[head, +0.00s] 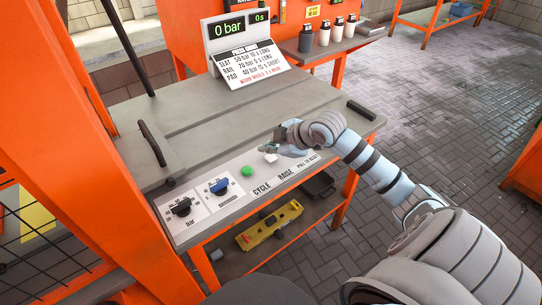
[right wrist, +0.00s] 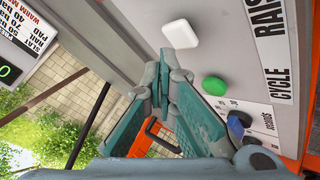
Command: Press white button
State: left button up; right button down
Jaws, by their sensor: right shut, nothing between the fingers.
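The white button (head: 271,158) sits on the control panel's light strip above the word RAISE. In the right wrist view the white button (right wrist: 180,33) is a rounded square, fully visible beyond the fingertips. My right gripper (head: 268,147) is just behind the button in the head view, with its fingers shut and empty. In the right wrist view its teal fingertips (right wrist: 162,76) meet, apart from the button. I cannot tell their exact height over the panel. My left gripper is not in view.
A green button (head: 247,171) marked CYCLE is left of the white one, followed by a blue knob (head: 219,186) and a black knob (head: 182,207). A display (head: 240,25) reads 0 bar and 0s. Black handles (head: 152,144) (head: 361,110) stand on the grey top.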

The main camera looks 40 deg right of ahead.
aim_at(270, 158)
jog(key=shift+f, duration=0.4)
jog(key=shift+f, duration=0.45)
dwell(0.6)
jog(key=shift+r+p, duration=0.9)
jog(key=shift+p, duration=0.15)
notch_tip(270, 158, up, 5)
jog(key=p, duration=0.5)
jog(key=shift+r+p, duration=0.1)
jog(key=shift+p, duration=0.3)
